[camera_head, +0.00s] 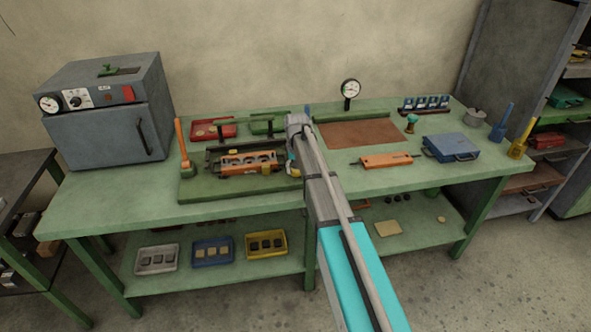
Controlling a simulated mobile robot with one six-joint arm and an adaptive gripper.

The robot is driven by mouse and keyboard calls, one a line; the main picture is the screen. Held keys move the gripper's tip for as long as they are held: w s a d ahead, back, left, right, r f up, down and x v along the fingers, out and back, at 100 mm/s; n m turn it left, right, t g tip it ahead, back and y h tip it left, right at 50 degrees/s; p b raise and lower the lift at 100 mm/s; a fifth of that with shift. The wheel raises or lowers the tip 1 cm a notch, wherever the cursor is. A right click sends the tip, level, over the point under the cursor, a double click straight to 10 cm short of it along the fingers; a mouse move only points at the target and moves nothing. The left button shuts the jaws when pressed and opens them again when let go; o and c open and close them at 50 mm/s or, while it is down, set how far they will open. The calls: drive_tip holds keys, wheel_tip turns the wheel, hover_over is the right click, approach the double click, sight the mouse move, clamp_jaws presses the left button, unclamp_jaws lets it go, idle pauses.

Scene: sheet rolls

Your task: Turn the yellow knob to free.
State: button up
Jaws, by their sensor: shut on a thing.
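A yellow knob (294,173) shows as a small patch at the right end of the orange roll unit (250,168), which sits on a green base plate (212,192) on the workbench. My arm reaches in from the lower right, and my gripper (291,166) is at the knob with its jaws shut on it. The gripper and wrist cover much of the knob. Its turning angle and any marks for free are too small or hidden to read.
The green workbench (120,204) holds a grey oven (105,110) at left, a red tray (213,122) behind the unit, and an orange bar (385,161) and blue case (450,147) at right. A dial gauge (350,89) stands at the back. The bench's front left is clear.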

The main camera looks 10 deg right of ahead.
drive_tip(key=n, duration=0.4)
drive_tip(key=shift+n, duration=0.3)
drive_tip(key=n, duration=0.4)
idle(0.3)
drive_tip(key=o, duration=1.1)
drive_tip(key=shift+o, duration=0.2)
